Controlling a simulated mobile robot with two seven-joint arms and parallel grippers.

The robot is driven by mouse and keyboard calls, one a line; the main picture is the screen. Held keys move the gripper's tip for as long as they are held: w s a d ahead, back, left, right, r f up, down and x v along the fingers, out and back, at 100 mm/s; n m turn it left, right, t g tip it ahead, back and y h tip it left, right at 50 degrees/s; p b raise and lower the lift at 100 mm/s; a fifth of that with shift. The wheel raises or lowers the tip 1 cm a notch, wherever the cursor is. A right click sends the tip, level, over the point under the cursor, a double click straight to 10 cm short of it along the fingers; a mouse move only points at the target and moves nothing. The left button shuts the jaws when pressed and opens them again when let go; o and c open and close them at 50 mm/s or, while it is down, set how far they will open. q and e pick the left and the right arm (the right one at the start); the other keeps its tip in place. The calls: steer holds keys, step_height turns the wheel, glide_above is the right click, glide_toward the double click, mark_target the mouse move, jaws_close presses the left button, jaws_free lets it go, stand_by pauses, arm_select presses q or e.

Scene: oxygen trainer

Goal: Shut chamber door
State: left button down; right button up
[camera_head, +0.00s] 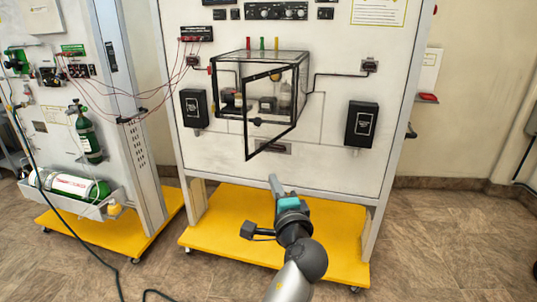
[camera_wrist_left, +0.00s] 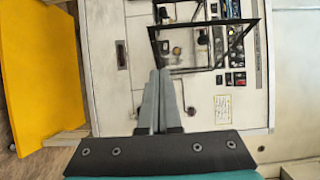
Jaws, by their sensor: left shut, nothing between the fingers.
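The clear, black-edged chamber (camera_head: 230,75) is fixed to the front of the white panel. Its black-framed door (camera_head: 271,115) stands open, swung out from the right side with its free edge at the left. A dark knob (camera_head: 257,122) is on the door. My left gripper (camera_head: 273,181) is shut and empty, below the door and apart from it. In the left wrist view my left gripper (camera_wrist_left: 159,72) points at the panel, and the black door frame (camera_wrist_left: 205,24) shows beyond the fingertips. My right gripper is in neither view.
The white panel (camera_head: 330,150) stands on a yellow wheeled base (camera_head: 225,215). Black boxes (camera_head: 361,124) flank the chamber. Thin tubes run from the chamber's sides. A second panel with green cylinders (camera_head: 88,135) is at left. A dark cable lies on the floor. Floor at right is clear.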

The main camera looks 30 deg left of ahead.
arm_select(q)
glide_toward(249, 153)
steer(key=w+d+x, duration=0.1)
steer(key=x, duration=0.4)
steer(key=shift+a+p, duration=0.3)
steer(key=shift+a, duration=0.45)
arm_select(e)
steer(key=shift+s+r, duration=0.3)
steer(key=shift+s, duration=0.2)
arm_select(q)
steer(key=shift+a, duration=0.1)
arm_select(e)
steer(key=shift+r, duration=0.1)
